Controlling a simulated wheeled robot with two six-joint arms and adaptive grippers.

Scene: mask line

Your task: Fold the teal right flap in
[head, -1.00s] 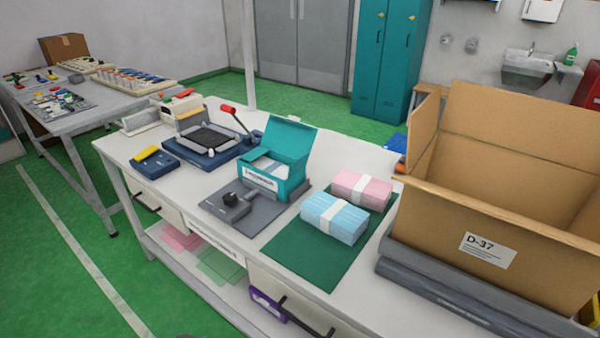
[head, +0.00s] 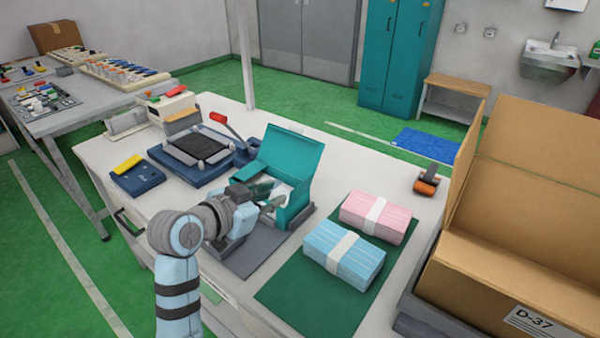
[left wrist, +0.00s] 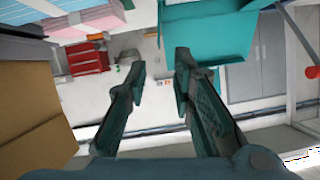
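The teal box (head: 291,213) stands on a grey fixture on the workbench with its lid (head: 292,152) raised. White contents show inside. The right flap cannot be clearly told apart from the box's right wall. My left gripper (head: 275,200) is at the box opening, in front of the raised lid, and hides the box front. In the left wrist view its two fingers (left wrist: 160,62) are apart with nothing between them. A teal panel of the box (left wrist: 212,35) is close beside the right-hand finger there; contact cannot be told. My right gripper is not in view.
Blue (head: 343,252) and pink (head: 375,217) packs lie on a green mat (head: 305,295) right of the box. A large cardboard carton (head: 480,280) stands further right. A dark blue press (head: 195,160) and a blue tray (head: 137,178) are to the left. An orange-and-black tool (head: 426,186) lies behind.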

